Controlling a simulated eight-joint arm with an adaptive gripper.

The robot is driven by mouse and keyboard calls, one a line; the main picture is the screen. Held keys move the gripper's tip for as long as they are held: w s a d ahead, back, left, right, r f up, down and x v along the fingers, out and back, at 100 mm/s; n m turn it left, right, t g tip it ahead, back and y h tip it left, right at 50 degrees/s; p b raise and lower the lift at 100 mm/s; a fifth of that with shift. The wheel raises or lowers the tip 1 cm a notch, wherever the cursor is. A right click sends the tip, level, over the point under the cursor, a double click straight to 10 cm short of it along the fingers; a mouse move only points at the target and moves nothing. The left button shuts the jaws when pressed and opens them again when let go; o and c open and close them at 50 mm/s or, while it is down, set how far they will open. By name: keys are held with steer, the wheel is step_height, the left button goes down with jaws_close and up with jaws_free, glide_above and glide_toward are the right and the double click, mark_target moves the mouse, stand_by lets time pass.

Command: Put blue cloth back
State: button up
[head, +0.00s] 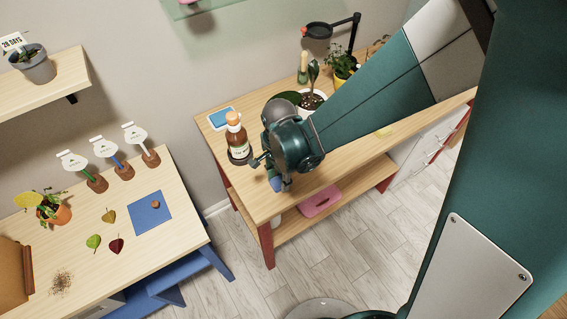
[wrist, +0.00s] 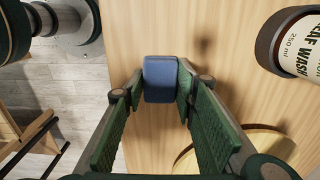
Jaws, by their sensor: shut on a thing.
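My gripper (head: 272,176) is at the front left part of the wooden bench, close to its front edge. In the wrist view, the two green fingers of my gripper (wrist: 161,92) press on both sides of a small blue folded cloth (wrist: 161,76). The cloth also shows in the head view as a small blue patch (head: 275,184) below my gripper. Bare bench top shows around the cloth in the wrist view. I cannot tell whether it touches the bench.
A brown leaf-wash bottle (head: 237,139) stands just left of my gripper. Potted plants (head: 343,67) stand behind my arm. The left table (head: 75,240) holds a blue mat (head: 148,222), leaves and labelled stakes.

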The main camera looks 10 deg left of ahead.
mark_target(280, 180)
steer(key=shift+f, duration=0.2)
steer(key=o, duration=0.8)
steer(key=shift+r, duration=0.15)
step_height(280, 180, up, 12)
steer(key=p, duration=0.1)
stand_by(0.6)
steer(key=shift+d+r, duration=0.1)
steer(key=shift+r, duration=0.05)
stand_by(0.6)
steer(key=s+d+r+n+t, duration=0.1)
steer(key=d+r, duration=0.4)
steer(key=d, duration=0.6)
steer(key=s+d+r+n+t, duration=0.1)
steer(key=d+r+n+t, duration=0.2)
steer(key=d, duration=0.9)
steer(key=s+d+r+n+t, duration=0.1)
steer(key=d+r+n+t, duration=0.2)
steer(key=d+r+n, duration=0.2)
steer(key=d+r, duration=0.3)
steer(key=d, duration=0.3)
steer(key=shift+s+d+r, duration=0.2)
steer(key=shift+s+d, duration=0.05)
steer(key=shift+s, duration=0.05)
